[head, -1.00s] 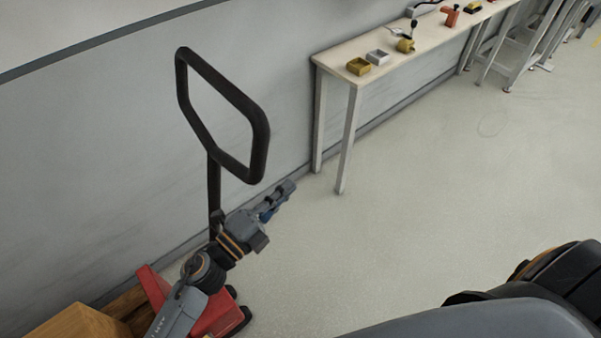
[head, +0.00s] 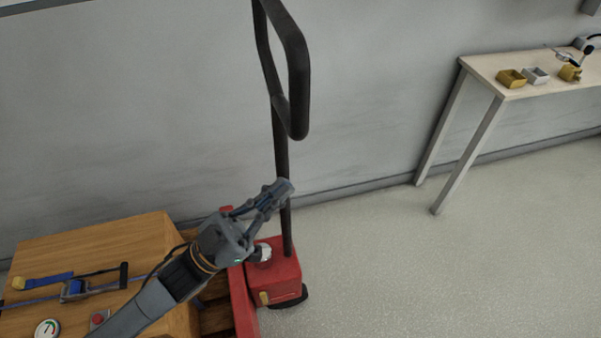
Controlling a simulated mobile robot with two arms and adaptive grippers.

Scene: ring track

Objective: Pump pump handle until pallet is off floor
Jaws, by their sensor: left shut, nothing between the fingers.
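The black pump handle (head: 302,80) is a tall loop on a shaft, standing nearly upright from the red pallet jack (head: 275,275). The loop's top is cut off by the picture's upper edge. My left gripper (head: 282,190) is shut and empty. Its fingers show in front of the handle's shaft, below the loop; I cannot tell whether they touch it. A wooden pallet (head: 213,318) shows partly beside the jack, under a wooden crate (head: 110,240). My arm hides part of both. Whether the pallet touches the floor cannot be seen. My right gripper is not in view.
A blue strap (head: 50,280), a round gauge (head: 47,328) and a red button (head: 99,319) are on the crate. A grey wall (head: 380,80) runs close behind the jack. A workbench (head: 530,75) with small bins stands right. The floor (head: 420,270) at right is clear.

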